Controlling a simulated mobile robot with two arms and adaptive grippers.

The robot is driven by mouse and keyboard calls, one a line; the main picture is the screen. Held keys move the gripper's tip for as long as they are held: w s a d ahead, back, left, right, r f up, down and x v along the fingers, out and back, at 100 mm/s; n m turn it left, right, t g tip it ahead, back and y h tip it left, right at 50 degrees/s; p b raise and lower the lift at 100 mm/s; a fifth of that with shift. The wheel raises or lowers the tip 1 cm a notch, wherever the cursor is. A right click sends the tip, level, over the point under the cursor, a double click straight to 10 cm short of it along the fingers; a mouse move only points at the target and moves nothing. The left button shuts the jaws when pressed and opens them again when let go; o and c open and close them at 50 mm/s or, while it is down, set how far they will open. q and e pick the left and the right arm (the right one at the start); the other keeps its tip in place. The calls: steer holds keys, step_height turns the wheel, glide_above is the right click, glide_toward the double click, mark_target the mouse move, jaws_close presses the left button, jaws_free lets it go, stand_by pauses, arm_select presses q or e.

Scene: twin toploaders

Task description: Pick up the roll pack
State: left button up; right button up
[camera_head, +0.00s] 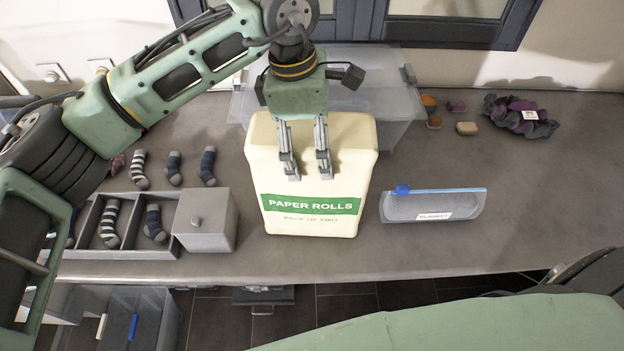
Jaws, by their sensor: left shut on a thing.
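The roll pack (310,203) is a cream, rounded block with a green "PAPER ROLLS" label. It is at the middle of the grey counter, close to the front edge, and looks upright. My left gripper (306,170) comes down over its top from behind. Its two grey fingers are a little apart and shut on the pack, one on each side of what they grip. The exact contact under the fingers is hard to see. I cannot tell whether the pack's base touches the counter. My right gripper is not in view.
A clear bin (396,100) stands right behind the pack. A divided sock tray (88,222) and grey lidded box (206,220) are at left.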

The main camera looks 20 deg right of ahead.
arm_select(q)
steer(key=c, duration=0.9)
steer(key=shift+r, duration=0.1)
steer(key=shift+c, duration=0.5)
steer(key=shift+r, duration=0.15)
